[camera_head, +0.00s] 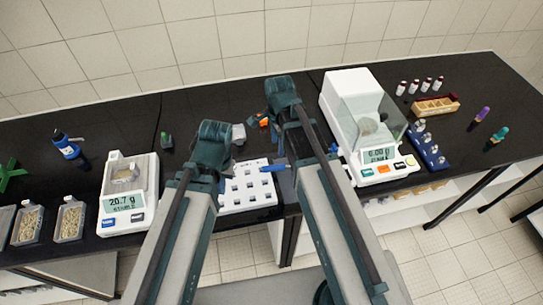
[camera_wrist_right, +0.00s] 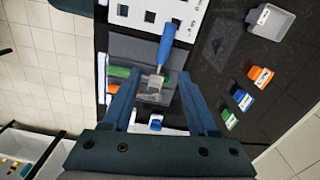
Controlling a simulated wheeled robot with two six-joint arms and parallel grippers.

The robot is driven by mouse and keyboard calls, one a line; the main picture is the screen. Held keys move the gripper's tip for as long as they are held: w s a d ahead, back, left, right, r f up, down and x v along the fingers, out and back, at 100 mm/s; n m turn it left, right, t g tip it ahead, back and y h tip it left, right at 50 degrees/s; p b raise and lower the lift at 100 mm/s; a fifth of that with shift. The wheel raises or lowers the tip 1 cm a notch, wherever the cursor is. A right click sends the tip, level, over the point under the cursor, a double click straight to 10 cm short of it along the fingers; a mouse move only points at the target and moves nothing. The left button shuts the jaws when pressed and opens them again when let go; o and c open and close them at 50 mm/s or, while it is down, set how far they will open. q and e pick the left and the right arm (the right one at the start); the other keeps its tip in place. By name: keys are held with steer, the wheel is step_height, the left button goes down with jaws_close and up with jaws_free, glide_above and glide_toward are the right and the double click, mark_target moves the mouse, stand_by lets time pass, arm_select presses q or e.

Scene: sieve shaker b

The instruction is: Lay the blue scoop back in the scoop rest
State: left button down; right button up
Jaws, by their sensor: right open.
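The blue scoop (camera_wrist_right: 167,42) shows in the right wrist view, its handle toward the white holed rack (camera_wrist_right: 178,12) and its clear bowl between my right fingers. My right gripper (camera_wrist_right: 157,76) is open around the bowl end, with gaps on both sides. A grey holder (camera_wrist_right: 130,48), apparently the scoop rest, lies under the scoop; green and orange pieces show beside my left-hand finger. I cannot tell whether the scoop touches it. My left gripper (camera_head: 220,183) is over the rack, its fingers mostly hidden.
Orange (camera_wrist_right: 260,76), blue (camera_wrist_right: 242,99) and green (camera_wrist_right: 230,118) labelled blocks and a grey tray (camera_wrist_right: 272,20) stand beside my right gripper. A balance (camera_head: 128,195) stands left; a larger shielded balance (camera_head: 345,95) stands right, close to my right arm.

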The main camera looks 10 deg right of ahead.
steer(key=s+a+n, duration=0.3)
steer(key=s+n, duration=0.3)
steer(key=n, duration=0.3)
steer(key=s+a+n+h, duration=0.1)
steer(key=s+a+n, duration=0.3)
steer(key=s+n, duration=0.3)
steer(key=n, duration=0.3)
steer(key=shift+s+a, duration=0.15)
steer(key=shift+a, duration=0.1)
arm_select(q)
steer(key=shift+f, duration=0.1)
step_height(320, 180, down, 10)
steer(key=b, duration=1)
steer(key=shift+f, duration=0.2)
arm_select(e)
steer(key=shift+n, duration=0.3)
step_height(320, 180, down, 10)
steer(key=shift+f, duration=0.2)
arm_select(q)
steer(key=shift+r, duration=0.15)
arm_select(e)
steer(key=shift+r, duration=0.15)
